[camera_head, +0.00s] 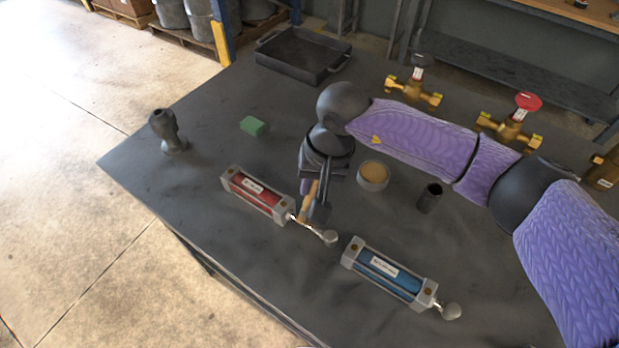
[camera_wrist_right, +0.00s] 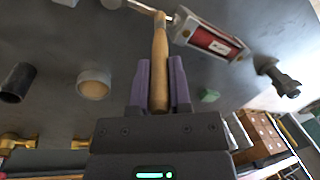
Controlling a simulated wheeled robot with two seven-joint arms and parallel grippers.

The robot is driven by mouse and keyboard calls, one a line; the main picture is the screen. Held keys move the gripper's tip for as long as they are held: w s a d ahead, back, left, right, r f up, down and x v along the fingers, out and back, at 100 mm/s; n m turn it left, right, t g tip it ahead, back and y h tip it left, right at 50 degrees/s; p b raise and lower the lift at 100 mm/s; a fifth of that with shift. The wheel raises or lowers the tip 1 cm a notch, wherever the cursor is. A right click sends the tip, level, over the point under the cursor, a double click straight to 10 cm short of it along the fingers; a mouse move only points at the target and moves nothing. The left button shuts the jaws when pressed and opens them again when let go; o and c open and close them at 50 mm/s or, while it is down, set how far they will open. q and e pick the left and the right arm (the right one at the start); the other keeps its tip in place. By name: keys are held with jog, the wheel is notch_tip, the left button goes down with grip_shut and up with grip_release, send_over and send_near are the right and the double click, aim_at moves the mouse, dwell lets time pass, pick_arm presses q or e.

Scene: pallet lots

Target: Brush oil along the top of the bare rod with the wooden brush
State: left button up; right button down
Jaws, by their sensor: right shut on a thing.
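My right gripper (camera_head: 308,188) is shut on the wooden brush (camera_head: 309,196). In the right wrist view the brush handle (camera_wrist_right: 160,60) lies between the two purple fingers, its far end close to the silver rod. The bare rod (camera_head: 309,226) sticks out of the red cylinder (camera_head: 257,193) and ends in a round knob (camera_head: 330,237). The brush is beside the rod near the cylinder's end; I cannot tell if it touches. The bristles are not clear. A round tin (camera_head: 373,176) with tan contents stands right of the gripper. My left gripper is not in view.
A blue cylinder (camera_head: 388,272) with a short rod lies at the front right. The left front is clear.

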jog(key=shift+s+d, duration=0.25)
jog(key=shift+d, duration=0.05)
jog(key=shift+s+d, duration=0.5)
jog(key=shift+d, duration=0.2)
